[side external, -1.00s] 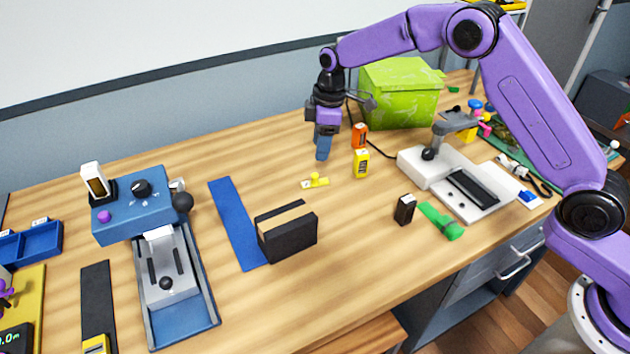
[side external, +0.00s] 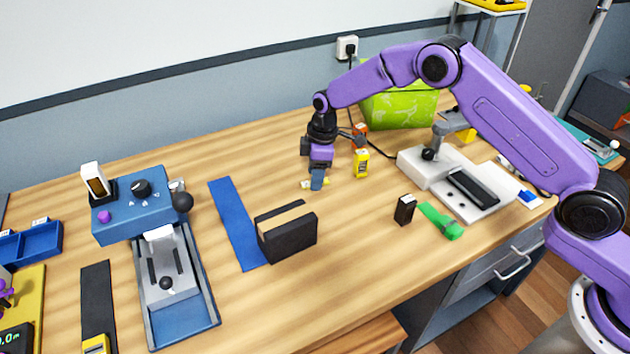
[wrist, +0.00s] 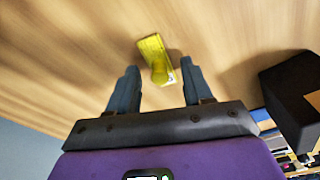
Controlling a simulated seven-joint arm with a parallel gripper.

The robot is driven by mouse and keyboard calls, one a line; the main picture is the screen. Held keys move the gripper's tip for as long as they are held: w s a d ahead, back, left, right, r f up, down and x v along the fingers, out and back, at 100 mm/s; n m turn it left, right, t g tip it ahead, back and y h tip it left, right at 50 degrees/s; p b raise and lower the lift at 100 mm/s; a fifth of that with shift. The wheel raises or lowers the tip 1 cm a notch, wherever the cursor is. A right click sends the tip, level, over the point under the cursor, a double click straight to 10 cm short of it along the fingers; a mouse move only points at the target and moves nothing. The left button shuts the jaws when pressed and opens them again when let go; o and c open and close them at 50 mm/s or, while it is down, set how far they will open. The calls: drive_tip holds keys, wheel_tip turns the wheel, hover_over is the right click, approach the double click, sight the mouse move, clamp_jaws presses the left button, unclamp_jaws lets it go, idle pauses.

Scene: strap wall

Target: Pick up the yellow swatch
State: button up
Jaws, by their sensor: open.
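The yellow swatch (wrist: 153,52) lies flat on the wooden table, with a yellow knob standing on it and a small white label at one end. In the wrist view it is just beyond and between my two fingertips. My gripper (wrist: 158,78) is open with nothing between its fingers. In the side view my gripper (side external: 317,183) is low over the table at the yellow swatch (side external: 307,184), which its fingers partly cover. I cannot tell from this view how high the fingertips are above the table.
A black block (side external: 287,238) sits in front, by a blue strip (side external: 237,222). A green bin (side external: 402,108) stands behind.

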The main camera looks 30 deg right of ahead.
clamp_jaws()
drive_tip(key=shift+r, duration=0.2)
